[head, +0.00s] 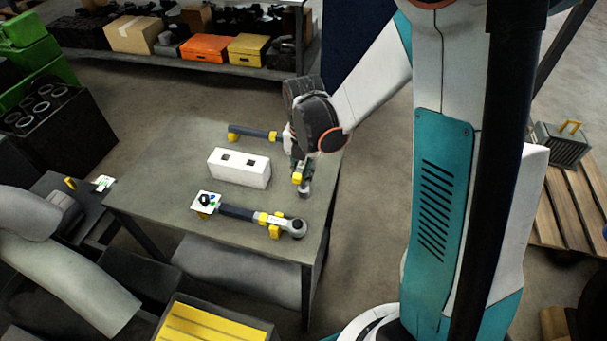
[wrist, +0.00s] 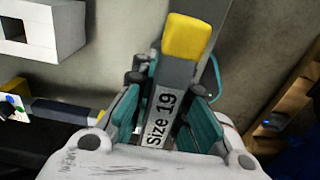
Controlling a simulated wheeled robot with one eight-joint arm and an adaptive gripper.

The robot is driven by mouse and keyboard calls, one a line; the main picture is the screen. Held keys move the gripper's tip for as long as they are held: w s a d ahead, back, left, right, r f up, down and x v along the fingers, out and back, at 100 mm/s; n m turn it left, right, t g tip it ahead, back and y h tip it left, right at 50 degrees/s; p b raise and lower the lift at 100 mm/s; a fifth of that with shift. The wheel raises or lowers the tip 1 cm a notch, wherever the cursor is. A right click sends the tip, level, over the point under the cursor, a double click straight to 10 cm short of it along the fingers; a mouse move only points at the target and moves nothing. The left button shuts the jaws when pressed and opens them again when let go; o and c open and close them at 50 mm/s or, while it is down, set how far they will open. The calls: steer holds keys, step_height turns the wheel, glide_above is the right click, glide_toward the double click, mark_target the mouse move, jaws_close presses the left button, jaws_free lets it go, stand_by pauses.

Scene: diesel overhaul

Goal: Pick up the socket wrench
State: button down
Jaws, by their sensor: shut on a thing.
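My gripper (head: 298,163) is over the right part of the grey table. In the wrist view its teal-padded fingers (wrist: 168,112) are shut on a grey bar-shaped tool (wrist: 160,128) labelled "Size 19", with a yellow block on it. In the head view the yellow block and grey end show just below the fingers. A ratchet-headed wrench (head: 240,212) with a dark handle and yellow parts lies at the table's front; part of its handle shows in the wrist view (wrist: 62,112). Another dark-handled tool (head: 258,133) with a yellow end lies behind; its right end is hidden by my gripper.
A marker card (head: 206,202) is at the front wrench's left end. The table (head: 150,190) has bare room at left. A shelf with boxes (head: 205,47) stands behind; a pallet (head: 565,205) is at right.

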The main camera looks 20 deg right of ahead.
step_height(320, 180, up, 20)
steer(key=p, duration=0.5)
steer(key=shift+f, duration=0.1)
